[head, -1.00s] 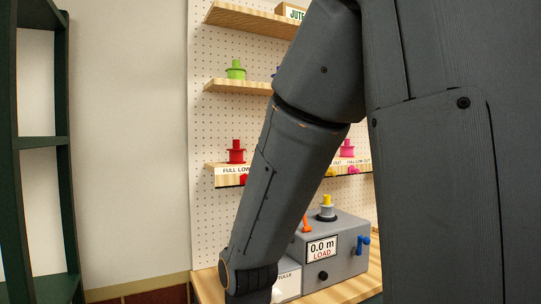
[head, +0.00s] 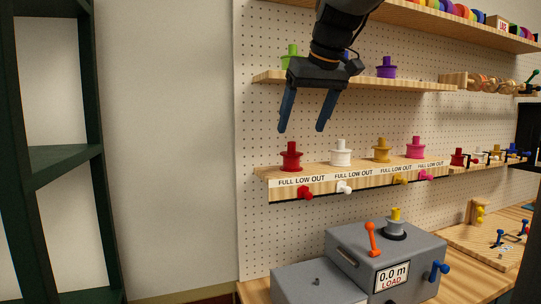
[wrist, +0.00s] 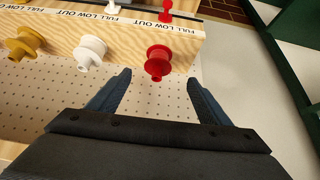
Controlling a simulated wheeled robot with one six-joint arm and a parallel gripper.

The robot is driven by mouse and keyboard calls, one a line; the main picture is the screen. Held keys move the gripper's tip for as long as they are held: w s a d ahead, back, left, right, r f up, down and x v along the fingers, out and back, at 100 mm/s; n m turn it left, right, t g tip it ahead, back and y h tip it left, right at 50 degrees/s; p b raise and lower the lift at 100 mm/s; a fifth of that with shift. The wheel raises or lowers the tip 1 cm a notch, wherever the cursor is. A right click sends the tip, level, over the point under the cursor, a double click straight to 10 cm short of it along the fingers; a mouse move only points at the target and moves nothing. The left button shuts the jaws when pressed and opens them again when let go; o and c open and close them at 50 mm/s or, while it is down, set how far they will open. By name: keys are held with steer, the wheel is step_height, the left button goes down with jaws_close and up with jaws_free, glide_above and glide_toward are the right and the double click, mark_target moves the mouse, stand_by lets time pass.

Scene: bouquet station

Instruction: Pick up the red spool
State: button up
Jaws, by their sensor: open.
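The red spool (head: 291,157) stands upright at the left end of the lower shelf, above a "FULL LOW OUT" label. My gripper (head: 301,131) is open and empty, its fingers pointing down, above the red spool in the head view and apart from it. In the wrist view the red spool (wrist: 158,62) shows beyond and between the two open fingertips of my gripper (wrist: 158,78). Nothing hides the spool.
To its right stand a white spool (head: 341,153), a yellow spool (head: 382,150) and a pink spool (head: 415,148). A red knob (head: 305,192) is on the shelf front. An upper shelf (head: 430,85) is behind my gripper. A grey machine (head: 385,262) stands below.

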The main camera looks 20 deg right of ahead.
mark_target(293, 154)
steer(key=x, duration=0.1)
steer(key=p+x, duration=0.1)
steer(key=x, duration=0.3)
steer(key=shift+d+f, duration=0.25)
steer(key=shift+d, duration=0.1)
steer(key=shift+w+a+p+x, duration=0.1)
steer(key=shift+p+x, duration=0.6)
steer(key=shift+x, duration=0.65)
steer(key=shift+w+a+p+x, duration=0.1)
steer(key=shift+p+x, duration=0.55)
steer(key=shift+x, duration=0.75)
steer(key=shift+r, duration=0.15)
steer(key=shift+c, duration=0.2)
steer(key=c, duration=1.1)
